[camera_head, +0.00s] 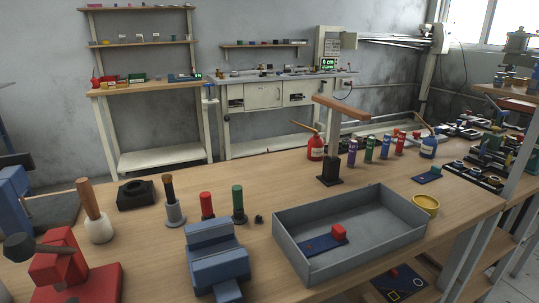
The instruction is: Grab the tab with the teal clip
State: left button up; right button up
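A flat dark blue tab (428,177) lies on the wooden workbench, right of the middle and beyond the grey tray. A small teal clip (437,170) sits at its far right end. A second blue tab (318,246) with a red clip (338,232) lies inside the grey tray (390,247). Neither of my grippers shows in the head view, so nothing is seen near the teal-clip tab.
A yellow round container (425,206) stands between the tray and the bench's right edge. Several spray cans, a red oil can (315,148) and a blue oil can (429,148) stand behind. Blue (217,262) and red (66,268) vises occupy the front left.

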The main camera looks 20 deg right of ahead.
aim_at(435, 173)
jog(key=z, duration=1.65)
jog(key=u, duration=0.65)
jog(key=l+u, duration=0.45)
jog(key=i+l+u, duration=0.1)
jog(key=l+u, duration=0.2)
jog(key=u, duration=0.15)
jog(key=l+u, duration=0.4)
jog(key=k+j, duration=0.05)
